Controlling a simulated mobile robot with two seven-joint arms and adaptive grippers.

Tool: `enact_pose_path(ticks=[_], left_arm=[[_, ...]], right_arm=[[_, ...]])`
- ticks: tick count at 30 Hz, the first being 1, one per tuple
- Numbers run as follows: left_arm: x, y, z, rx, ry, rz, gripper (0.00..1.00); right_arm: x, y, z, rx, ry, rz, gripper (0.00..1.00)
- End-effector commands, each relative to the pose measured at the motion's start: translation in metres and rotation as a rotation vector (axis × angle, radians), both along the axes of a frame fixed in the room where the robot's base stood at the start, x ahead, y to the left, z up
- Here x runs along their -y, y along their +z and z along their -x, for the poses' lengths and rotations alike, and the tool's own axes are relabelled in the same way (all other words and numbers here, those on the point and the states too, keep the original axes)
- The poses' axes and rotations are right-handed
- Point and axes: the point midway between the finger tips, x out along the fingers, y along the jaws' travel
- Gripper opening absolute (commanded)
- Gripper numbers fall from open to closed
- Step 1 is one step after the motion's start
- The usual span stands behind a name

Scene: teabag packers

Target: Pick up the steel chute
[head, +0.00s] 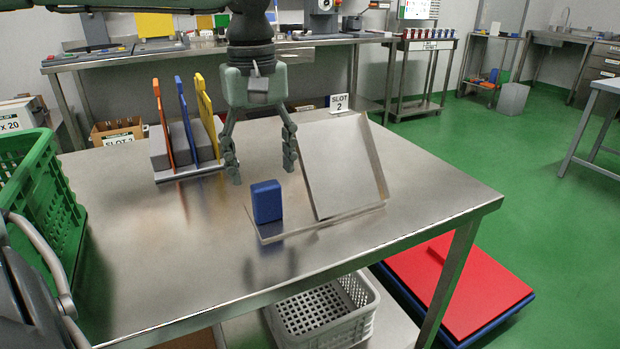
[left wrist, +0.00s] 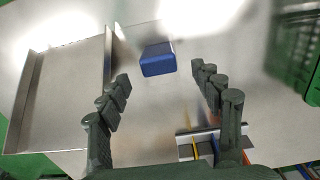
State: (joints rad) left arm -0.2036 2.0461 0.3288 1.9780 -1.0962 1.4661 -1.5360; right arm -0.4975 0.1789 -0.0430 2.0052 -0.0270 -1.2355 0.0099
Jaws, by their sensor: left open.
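The steel chute (head: 338,168) stands on the steel table, its broad plate tilted and a raised side edge along its right. A low flat steel strip runs along its foot. In the left wrist view the chute (left wrist: 62,92) lies at the left as a shallow tray shape. A blue block (head: 267,201) stands by the chute's left foot; it also shows in the left wrist view (left wrist: 158,59). My left gripper (head: 263,172) is open and empty, fingers down, above the table to the left of the chute plate and behind the block. My right gripper is not in view.
A rack with orange, blue and yellow dividers (head: 183,130) stands on the table, left of my gripper. A green crate (head: 45,200) is at the far left. The table's front middle (head: 190,270) is clear. A grey basket (head: 325,312) is below.

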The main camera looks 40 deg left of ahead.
Motion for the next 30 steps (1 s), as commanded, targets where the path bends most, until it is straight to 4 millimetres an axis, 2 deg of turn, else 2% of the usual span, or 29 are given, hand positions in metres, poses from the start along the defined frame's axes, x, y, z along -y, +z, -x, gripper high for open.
enact_pose_path(ticks=[5, 13, 18, 27, 28, 30], left_arm=[[-0.002, -0.013, 0.001, -0.008, -0.009, -0.015, 0.66], [-0.002, -0.047, -0.001, -0.009, -0.009, -0.013, 0.66], [-0.002, -0.07, -0.002, -0.007, -0.007, -0.013, 0.66], [-0.001, -0.076, -0.002, -0.004, -0.007, -0.012, 0.66], [-0.001, -0.076, -0.002, -0.004, -0.007, -0.012, 0.64], [-0.001, -0.076, -0.002, -0.004, -0.007, -0.012, 0.56]], right_arm=[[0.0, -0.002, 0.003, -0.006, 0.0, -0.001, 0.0], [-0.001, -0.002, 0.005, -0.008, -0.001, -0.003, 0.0], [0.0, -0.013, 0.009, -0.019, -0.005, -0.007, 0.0], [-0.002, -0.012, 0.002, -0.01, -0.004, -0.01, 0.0], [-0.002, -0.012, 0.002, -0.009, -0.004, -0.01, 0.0], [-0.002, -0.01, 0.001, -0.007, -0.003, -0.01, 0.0]])
